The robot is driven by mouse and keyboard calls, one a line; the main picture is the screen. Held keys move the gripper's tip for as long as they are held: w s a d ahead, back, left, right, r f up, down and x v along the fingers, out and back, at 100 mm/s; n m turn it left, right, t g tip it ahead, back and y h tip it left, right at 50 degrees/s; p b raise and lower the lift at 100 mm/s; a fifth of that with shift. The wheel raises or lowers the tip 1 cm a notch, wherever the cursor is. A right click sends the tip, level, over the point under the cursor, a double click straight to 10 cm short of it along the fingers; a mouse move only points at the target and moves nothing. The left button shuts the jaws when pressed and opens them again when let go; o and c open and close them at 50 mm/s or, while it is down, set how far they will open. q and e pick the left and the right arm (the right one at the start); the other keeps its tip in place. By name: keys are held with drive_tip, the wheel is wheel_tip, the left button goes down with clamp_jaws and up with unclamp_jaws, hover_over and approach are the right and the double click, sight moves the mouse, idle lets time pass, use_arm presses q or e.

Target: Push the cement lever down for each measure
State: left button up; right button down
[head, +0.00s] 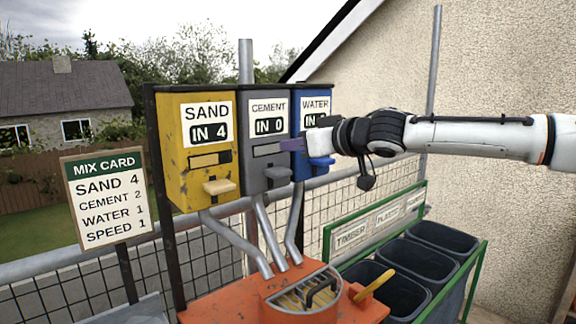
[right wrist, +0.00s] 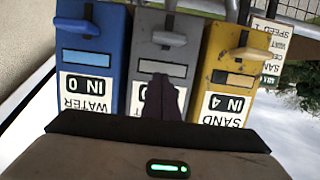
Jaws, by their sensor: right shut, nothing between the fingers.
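The grey cement dispenser (head: 266,160) stands between the yellow sand dispenser (head: 187,160) and the blue water dispenser (head: 318,105). Its sign reads IN 0. The sand sign reads IN 4. The water sign is partly hidden by my arm in the head view but reads IN 0 in the right wrist view. The grey cement lever (head: 278,177) sticks out low on its front, and also shows in the right wrist view (right wrist: 169,38). My right gripper (head: 291,144) is shut and empty, in front of the cement dispenser and above its lever, apart from the lever. My left gripper is out of view.
The mix card (head: 106,197) reads sand 4, cement 2, water 1, speed 1. The sand lever (head: 219,187) and blue water lever (head: 321,162) flank the cement lever. Pipes lead down to an orange mixer (head: 245,305) with a grille. Dark bins (head: 405,262) stand at right.

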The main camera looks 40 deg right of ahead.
sight(278, 172)
drive_tip(key=shift+w+a+f+b, duration=0.1)
drive_tip(key=shift+w+f+b, duration=0.15)
drive_tip(key=shift+f, duration=0.5)
drive_tip(key=shift+w+d+f+b, duration=0.1)
drive_tip(key=shift+w+f+b, duration=0.15)
drive_tip(key=shift+f, duration=0.45)
drive_tip(key=shift+w+a+f+b, duration=0.1)
drive_tip(key=shift+w+f+b, duration=0.15)
drive_tip(key=shift+f, duration=0.5)
wheel_tip(278, 172, down, 4)
drive_tip(key=b, duration=0.3)
drive_tip(key=shift+b, duration=0.35)
drive_tip(key=shift+r, duration=0.1)
